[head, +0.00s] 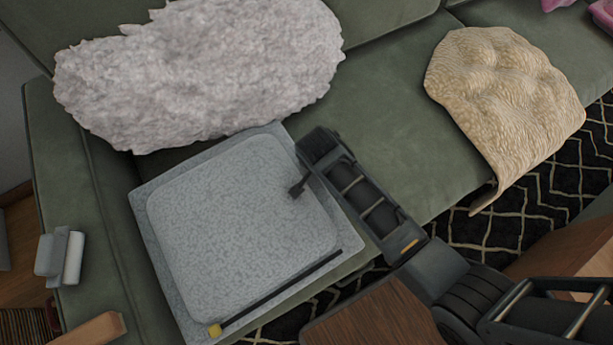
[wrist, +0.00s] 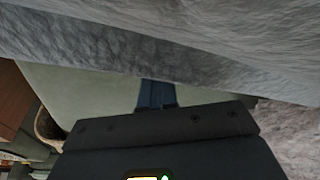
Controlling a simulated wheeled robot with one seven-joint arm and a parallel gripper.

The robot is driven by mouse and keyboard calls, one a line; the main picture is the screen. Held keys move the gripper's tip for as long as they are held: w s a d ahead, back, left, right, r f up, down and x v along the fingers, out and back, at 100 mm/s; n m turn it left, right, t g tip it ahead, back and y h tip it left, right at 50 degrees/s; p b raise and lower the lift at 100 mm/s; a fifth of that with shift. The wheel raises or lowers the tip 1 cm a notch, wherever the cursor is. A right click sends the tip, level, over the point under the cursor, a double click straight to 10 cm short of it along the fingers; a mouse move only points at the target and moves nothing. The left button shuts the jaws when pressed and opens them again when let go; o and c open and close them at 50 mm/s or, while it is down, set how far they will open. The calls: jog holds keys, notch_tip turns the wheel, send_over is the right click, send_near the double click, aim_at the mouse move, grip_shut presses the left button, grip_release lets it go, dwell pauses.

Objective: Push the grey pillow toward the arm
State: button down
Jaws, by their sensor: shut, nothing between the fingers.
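The grey pillow (head: 240,215) is a flat, square, speckled cushion with a wide border. It lies on the green sofa seat near the sofa's arm (head: 85,235), which is at the left in the head view. My gripper (head: 296,190) is shut and empty at the pillow's right side, with its tip over the right border in the head view. I cannot tell whether it touches. In the wrist view the pillow (wrist: 190,45) fills the top as a grey surface, just beyond the shut fingers (wrist: 157,94).
A fluffy pale grey cushion (head: 200,75) lies behind the pillow; it also shows in the wrist view (wrist: 288,130). A beige textured throw (head: 500,90) drapes over the seat at right. Bare seat (head: 385,130) lies between.

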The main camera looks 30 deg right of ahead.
jog(key=shift+w+d+p, duration=0.2)
jog(key=shift+d+p, duration=0.2)
jog(key=shift+d, duration=1.85)
jog(key=w+d+p+v, duration=0.1)
jog(key=d+p+v, duration=0.1)
jog(key=p+v, duration=1.1)
jog(key=shift+w+d+r, duration=0.3)
jog(key=shift+r, duration=0.4)
jog(key=shift+s, duration=0.1)
